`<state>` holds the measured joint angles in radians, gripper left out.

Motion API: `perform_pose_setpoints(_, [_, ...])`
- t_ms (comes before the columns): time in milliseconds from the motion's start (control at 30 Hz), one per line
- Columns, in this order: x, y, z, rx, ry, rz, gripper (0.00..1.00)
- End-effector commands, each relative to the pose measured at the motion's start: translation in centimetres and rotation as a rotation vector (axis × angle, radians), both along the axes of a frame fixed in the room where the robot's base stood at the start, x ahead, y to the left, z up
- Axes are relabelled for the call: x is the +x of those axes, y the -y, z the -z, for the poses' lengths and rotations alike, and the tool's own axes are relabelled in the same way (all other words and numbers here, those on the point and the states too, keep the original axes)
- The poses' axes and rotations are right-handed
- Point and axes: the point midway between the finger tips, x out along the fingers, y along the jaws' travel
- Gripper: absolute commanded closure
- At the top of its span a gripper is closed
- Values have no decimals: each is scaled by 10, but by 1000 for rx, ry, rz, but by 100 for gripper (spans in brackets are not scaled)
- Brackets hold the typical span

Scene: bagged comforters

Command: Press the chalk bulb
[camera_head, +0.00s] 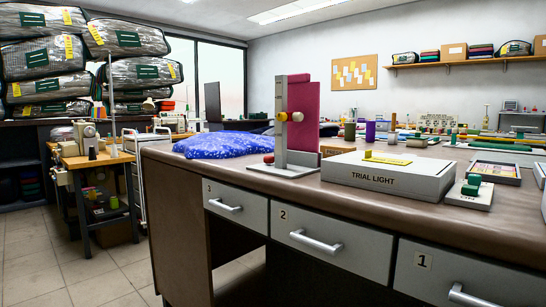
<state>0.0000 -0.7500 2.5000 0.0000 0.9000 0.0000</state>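A grey upright stand (281,120) with a flat base (283,170) stands on the brown worktop, in front of a magenta panel (310,115). The stand carries a small yellow knob (282,116) and a white knob (297,117) partway up. A small reddish-brown rounded piece (269,158) sits low at its left; I cannot tell whether it is the bulb. My gripper is not in view.
The worktop (230,180) also holds blue fabric (222,144), a "TRIAL LIGHT" box (385,176), a green-buttoned switch (471,192) and several spools behind. Drawers with protruding handles (316,242) line its front. Bare tiled floor (40,255) lies at the left.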

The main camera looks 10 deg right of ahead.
Motion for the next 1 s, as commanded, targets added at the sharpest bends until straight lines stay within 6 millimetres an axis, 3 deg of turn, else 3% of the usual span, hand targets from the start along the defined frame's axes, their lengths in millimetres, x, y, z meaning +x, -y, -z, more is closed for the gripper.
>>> perform_pose_setpoints(433, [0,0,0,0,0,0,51])
perform_pose_setpoints(633, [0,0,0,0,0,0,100])
perform_pose_setpoints(1000, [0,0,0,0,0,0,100])
